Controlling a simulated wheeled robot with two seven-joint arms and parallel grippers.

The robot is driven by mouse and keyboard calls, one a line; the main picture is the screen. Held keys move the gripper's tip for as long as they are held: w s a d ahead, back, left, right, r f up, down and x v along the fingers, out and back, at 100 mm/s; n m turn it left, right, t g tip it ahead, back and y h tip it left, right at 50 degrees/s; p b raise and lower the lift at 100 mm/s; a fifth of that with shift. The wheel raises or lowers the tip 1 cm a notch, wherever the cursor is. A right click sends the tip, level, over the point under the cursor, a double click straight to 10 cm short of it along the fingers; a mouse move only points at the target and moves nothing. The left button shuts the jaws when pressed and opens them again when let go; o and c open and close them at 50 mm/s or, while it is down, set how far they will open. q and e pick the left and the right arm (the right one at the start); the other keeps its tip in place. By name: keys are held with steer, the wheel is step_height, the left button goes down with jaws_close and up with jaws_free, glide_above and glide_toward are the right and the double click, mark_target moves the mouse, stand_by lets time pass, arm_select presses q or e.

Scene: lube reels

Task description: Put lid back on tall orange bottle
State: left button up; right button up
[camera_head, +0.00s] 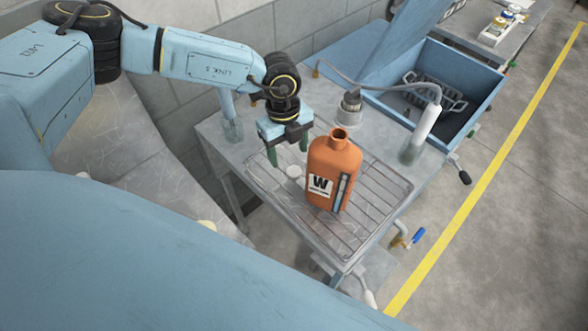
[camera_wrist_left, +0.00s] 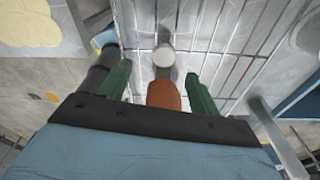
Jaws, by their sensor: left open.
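The tall orange bottle (camera_head: 331,178) stands upright on a wire rack, its mouth open at the top and a white label with a black W on its front. A small round white lid (camera_head: 294,171) lies on the rack just left of the bottle; it also shows in the left wrist view (camera_wrist_left: 164,57), ahead of the fingers. My left gripper (camera_head: 288,154) points down above the lid, with its green fingers open and nothing between them. An orange part of the bottle (camera_wrist_left: 163,96) shows between the fingers in the left wrist view. My right gripper is not in view.
The wire rack (camera_head: 372,200) covers the front of a grey metal table (camera_head: 222,148). A blue open bin (camera_head: 478,95) lies behind. A block wall borders the left.

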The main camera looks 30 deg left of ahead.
mark_target(294, 171)
arm_select(q)
steer(key=shift+f, duration=0.55)
steer(key=shift+d+f+p, duration=0.15)
steer(key=shift+d+f, duration=0.05)
steer(key=shift+f, duration=0.65)
steer(key=shift+d+f+p, duration=0.2)
steer(key=shift+f, duration=0.65)
steer(key=shift+d+f+p, duration=0.15)
steer(key=shift+d+f, duration=0.05)
steer(key=shift+f, duration=0.65)
steer(key=shift+c, duration=0.4)
steer(key=c, duration=1)
step_height(294, 171, up, 10)
steer(key=b, duration=0.1)
